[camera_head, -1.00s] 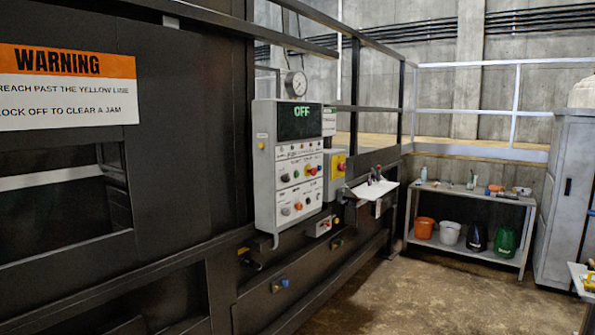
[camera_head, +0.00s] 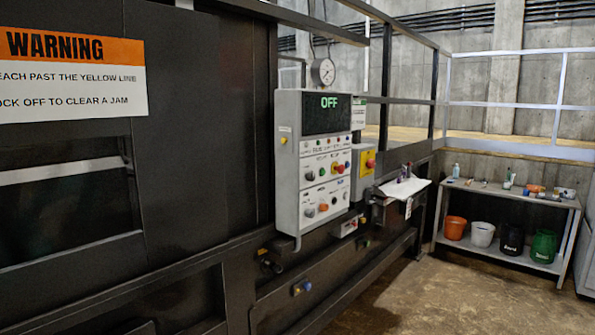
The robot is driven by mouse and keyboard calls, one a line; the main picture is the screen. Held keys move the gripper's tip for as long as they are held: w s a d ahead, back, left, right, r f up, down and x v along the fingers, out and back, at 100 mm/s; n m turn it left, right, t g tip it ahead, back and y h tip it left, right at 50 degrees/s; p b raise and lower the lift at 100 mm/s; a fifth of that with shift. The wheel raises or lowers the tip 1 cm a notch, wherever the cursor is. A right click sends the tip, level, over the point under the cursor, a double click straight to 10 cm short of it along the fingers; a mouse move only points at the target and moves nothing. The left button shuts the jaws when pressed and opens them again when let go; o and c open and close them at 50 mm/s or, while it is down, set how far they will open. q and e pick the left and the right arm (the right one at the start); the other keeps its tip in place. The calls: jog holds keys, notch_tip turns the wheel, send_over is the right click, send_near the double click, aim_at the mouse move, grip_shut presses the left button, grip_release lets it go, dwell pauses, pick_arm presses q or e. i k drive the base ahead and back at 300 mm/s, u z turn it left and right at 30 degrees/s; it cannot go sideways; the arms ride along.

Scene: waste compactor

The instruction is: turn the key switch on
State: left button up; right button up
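The control panel (camera_head: 287,165) is a grey box mounted on the dark machine, right of the picture's middle. Its black display (camera_head: 328,113) reads OFF in green. Below the display are rows of knobs and coloured buttons (camera_head: 338,168). Several grey rotary knobs show on its left side, one in each lower row (camera_head: 310,175). Which of them is the key switch is too small to tell. Neither of my grippers is in view.
A yellow box with a red knob (camera_head: 367,163) is right of the panel. A small shelf with papers (camera_head: 404,188) juts out beyond it. A bench (camera_head: 507,256) with several buckets stands at the back right. The concrete floor (camera_head: 430,300) in front is clear.

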aim_at(310, 176)
jog(key=u, duration=0.15)
jog(key=k, duration=0.55)
jog(key=z, duration=0.5)
jog(key=i, duration=0.8)
jog(key=z, duration=0.4)
jog(key=i, duration=1.4)
jog(key=u, duration=0.75)
jog(key=i, duration=0.6)
jog(key=u, duration=0.45)
